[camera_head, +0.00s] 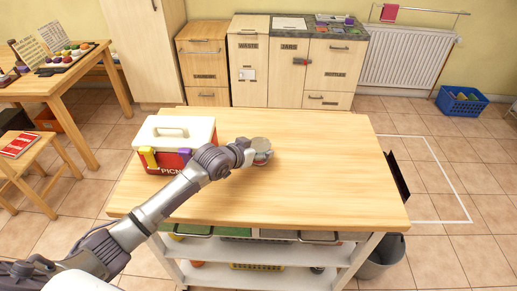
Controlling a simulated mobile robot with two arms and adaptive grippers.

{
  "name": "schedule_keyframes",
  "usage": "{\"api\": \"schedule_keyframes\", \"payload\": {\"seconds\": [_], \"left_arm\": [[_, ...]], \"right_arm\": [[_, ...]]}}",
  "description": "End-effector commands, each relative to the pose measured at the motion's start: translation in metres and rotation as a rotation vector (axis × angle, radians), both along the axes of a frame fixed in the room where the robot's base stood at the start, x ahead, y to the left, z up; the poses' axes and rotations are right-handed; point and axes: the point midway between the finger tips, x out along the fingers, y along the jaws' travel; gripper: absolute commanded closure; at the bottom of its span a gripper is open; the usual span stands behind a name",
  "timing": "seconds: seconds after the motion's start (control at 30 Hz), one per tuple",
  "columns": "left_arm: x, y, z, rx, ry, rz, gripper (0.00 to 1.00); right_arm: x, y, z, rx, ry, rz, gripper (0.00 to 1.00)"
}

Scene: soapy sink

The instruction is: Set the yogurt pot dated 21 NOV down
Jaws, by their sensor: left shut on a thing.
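My left gripper (250,152) reaches over the wooden-topped trolley and is shut on a small round pot (262,146) with a greyish top and a reddish side. The pot is at or just above the trolley top (320,165); I cannot tell whether it touches the wood. Its date is too small to read in the head view, and the gripper hides part of its left side. My right gripper does not show.
A red and white picnic box (172,128) stands on the trolley's left, beside my left arm. The trolley top is clear to the right and in front. A dark panel (397,176) stands at the trolley's right edge. A grey bucket (380,258) is below right.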

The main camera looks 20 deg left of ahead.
Motion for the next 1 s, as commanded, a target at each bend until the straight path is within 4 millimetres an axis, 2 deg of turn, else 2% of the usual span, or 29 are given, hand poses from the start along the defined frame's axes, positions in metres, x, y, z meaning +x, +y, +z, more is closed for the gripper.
{"api": "schedule_keyframes", "payload": {"seconds": [0.1,0.13,0.27,0.67,0.77,1.0], "left_arm": [[0.0,0.0,-0.003,0.0,-0.001,0.0,0.72],[0.0,0.0,-0.003,0.0,0.0,0.0,0.29],[0.0,0.0,-0.002,0.0,0.0,0.0,0.08],[-0.002,0.001,0.002,0.0,0.0,0.0,0.08],[-0.013,0.005,0.006,0.001,0.0,0.0,0.08],[-0.056,0.019,0.031,0.003,0.0,-0.001,0.08]], "right_arm": [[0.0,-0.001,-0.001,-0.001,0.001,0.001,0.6],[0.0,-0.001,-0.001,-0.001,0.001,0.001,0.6],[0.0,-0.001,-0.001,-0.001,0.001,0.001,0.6],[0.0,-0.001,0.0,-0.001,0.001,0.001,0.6],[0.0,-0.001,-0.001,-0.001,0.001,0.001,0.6],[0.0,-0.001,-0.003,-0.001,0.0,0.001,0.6]]}}
